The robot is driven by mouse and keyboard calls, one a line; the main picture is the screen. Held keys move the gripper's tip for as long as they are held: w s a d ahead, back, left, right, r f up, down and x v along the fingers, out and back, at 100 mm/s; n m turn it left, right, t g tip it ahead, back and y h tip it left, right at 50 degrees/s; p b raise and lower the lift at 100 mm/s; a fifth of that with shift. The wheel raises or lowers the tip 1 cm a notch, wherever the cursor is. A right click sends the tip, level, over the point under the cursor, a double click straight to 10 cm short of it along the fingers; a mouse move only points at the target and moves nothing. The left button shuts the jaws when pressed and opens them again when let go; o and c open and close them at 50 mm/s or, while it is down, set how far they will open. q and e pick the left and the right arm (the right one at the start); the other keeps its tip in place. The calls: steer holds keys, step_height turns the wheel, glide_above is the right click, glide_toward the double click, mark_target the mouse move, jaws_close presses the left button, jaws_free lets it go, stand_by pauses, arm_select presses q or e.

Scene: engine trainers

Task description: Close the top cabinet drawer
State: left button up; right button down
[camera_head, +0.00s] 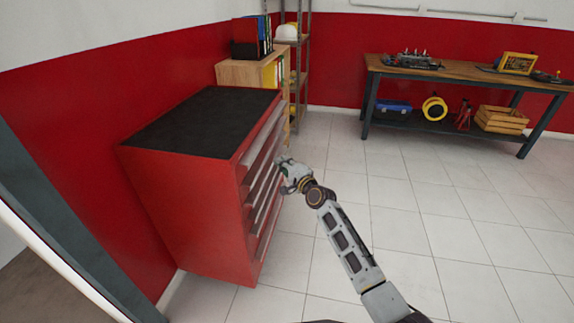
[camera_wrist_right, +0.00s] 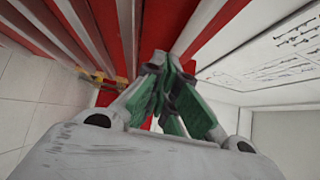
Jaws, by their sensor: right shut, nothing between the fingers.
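The red cabinet (camera_head: 190,200) with a black top stands against the red wall in the head view. Its drawer fronts with long grey handles face right. The top drawer (camera_head: 262,138) is just below the black top; I cannot tell how far it stands out, if at all. My right gripper (camera_head: 282,164) is at the upper part of the drawer fronts, shut and empty. In the right wrist view its green-padded fingers (camera_wrist_right: 172,80) meet in front of red drawer fronts and grey handle strips (camera_wrist_right: 128,30). Contact is unclear. My left gripper is out of view.
A wooden cabinet (camera_head: 240,73) with binders and a metal shelf (camera_head: 306,60) stand behind the red cabinet. A workbench (camera_head: 460,72) is at the back right. The tiled floor (camera_head: 430,200) right of the cabinet is clear apart from my arm.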

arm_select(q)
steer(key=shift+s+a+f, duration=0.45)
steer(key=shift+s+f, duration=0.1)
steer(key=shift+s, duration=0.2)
arm_select(e)
steer(key=v, duration=0.3)
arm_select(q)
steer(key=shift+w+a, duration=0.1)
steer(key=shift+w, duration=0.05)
arm_select(e)
steer(key=shift+w, duration=0.1)
